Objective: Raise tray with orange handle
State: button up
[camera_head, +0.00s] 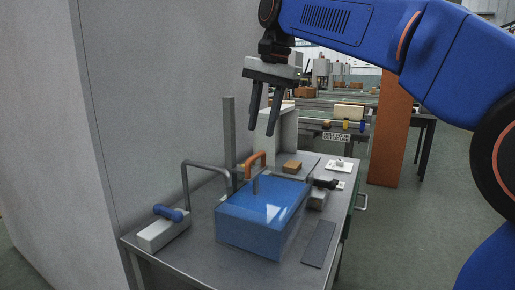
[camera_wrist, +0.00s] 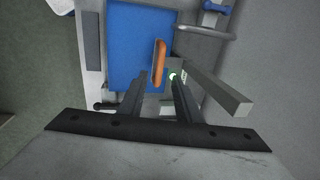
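An orange arched handle (camera_head: 256,158) stands at the back edge of a glossy blue box-shaped block (camera_head: 250,226) on a grey metal table. What the handle is fixed to is partly hidden, and I cannot make out a separate tray. My gripper (camera_head: 261,132) hangs above the handle, pointing down, its two dark fingers apart and empty. In the wrist view the orange handle (camera_wrist: 159,62) lies over the edge of the blue block (camera_wrist: 125,50), beyond the gap between my fingertips (camera_wrist: 158,80). The fingers do not appear to touch it.
A grey upright post (camera_head: 229,135) and a bent grey pipe (camera_head: 205,166) stand close left of the handle. A block with a blue knob (camera_head: 163,235) sits front left. An orange-brown block (camera_head: 292,167) and a dark flat plate (camera_head: 320,243) lie right. A wall borders the left.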

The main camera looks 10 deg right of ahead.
aim_at(256, 155)
jog(key=f, duration=0.4)
jog(key=a+f, duration=0.1)
jog(key=f, duration=0.2)
jog(key=shift+w+f, duration=0.1)
jog(key=shift+w, duration=0.3)
grip_shut()
